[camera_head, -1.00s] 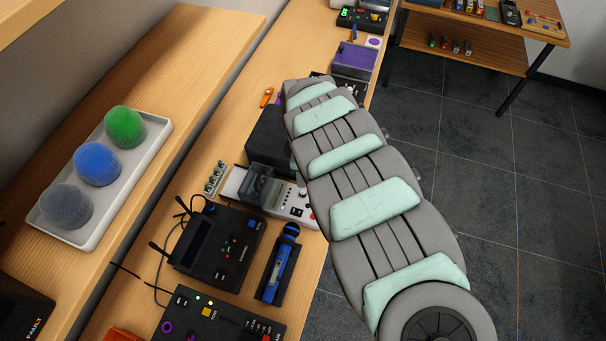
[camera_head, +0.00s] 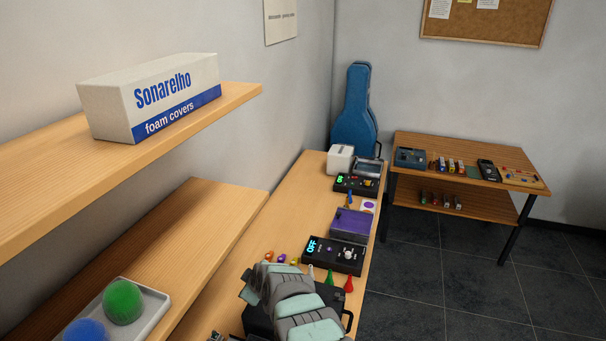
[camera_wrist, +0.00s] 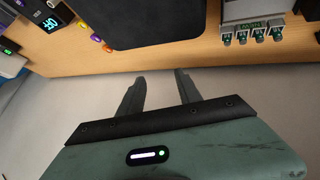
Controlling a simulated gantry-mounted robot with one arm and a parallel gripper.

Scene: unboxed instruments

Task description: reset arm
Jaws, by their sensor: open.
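My gripper (camera_wrist: 159,88) shows in the wrist view with its two dark fingers apart and nothing between them. It hangs over a pale grey surface beside the edge of the wooden bench (camera_wrist: 160,59). In the head view my grey and mint-green arm is at the bottom centre, over the bench and in front of a black box (camera_head: 262,322). The gripper itself is not visible there. The black box also shows at the top of the wrist view (camera_wrist: 157,20), apart from the fingers.
A black device reading OFF (camera_head: 335,256), a purple box (camera_head: 351,226) and small coloured pieces (camera_head: 281,258) stand on the bench. A shelf with a foam covers box (camera_head: 150,95) and a tray (camera_head: 150,318) are left. A side table (camera_head: 470,160) stands beyond clear floor.

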